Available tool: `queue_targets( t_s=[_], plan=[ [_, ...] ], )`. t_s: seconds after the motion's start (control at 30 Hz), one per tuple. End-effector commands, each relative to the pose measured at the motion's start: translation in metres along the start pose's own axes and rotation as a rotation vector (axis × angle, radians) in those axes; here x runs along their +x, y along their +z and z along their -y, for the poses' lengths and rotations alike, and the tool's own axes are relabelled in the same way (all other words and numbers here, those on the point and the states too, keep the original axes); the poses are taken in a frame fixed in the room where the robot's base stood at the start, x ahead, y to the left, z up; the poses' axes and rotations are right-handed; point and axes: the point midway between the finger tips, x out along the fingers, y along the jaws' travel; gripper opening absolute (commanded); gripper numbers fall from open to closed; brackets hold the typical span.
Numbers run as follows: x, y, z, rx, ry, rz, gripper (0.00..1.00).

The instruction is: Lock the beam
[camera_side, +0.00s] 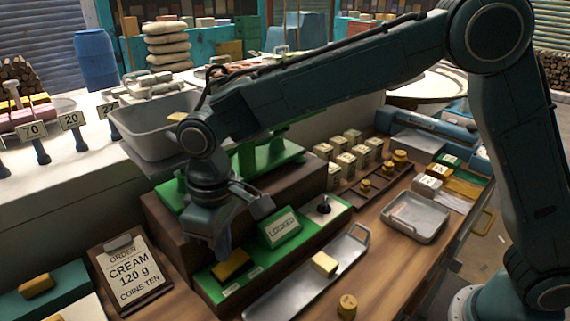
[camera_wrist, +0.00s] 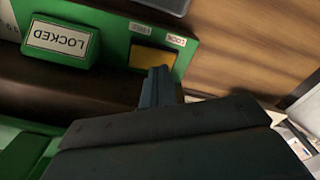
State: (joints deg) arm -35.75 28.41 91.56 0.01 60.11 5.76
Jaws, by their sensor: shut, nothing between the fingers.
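The yellow lock slider (camera_side: 232,264) sits in the green front panel of the scale, below and left of the green block with a "LOCKED" plate (camera_side: 281,228). In the wrist view the slider (camera_wrist: 148,58) lies beside the small labels "FREE" (camera_wrist: 143,29) and "LOCK" (camera_wrist: 176,40). The "LOCKED" plate (camera_wrist: 58,39) also shows there. My gripper (camera_side: 223,250) is shut and empty, pointing down at the slider. In the wrist view its fingertips (camera_wrist: 160,72) overlap the slider's near edge at the LOCK side; contact is unclear. The beam is largely hidden behind my arm.
A long metal tray (camera_side: 305,275) with a yellow-topped block (camera_side: 325,264) lies in front of the panel. An order board (camera_side: 130,271) stands left. A small black-knobbed switch (camera_side: 323,206) stands right of the plate.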

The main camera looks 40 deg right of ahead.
Motion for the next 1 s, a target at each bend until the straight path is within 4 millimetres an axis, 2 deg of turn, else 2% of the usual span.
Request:
queue_targets(
  t_s=[0.7,1.0],
  plan=[
    [-0.041,-0.001,0.000,0.000,0.000,-0.003,0.00],
    [-0.048,0.000,0.000,0.000,0.000,-0.002,0.00]
  ],
)
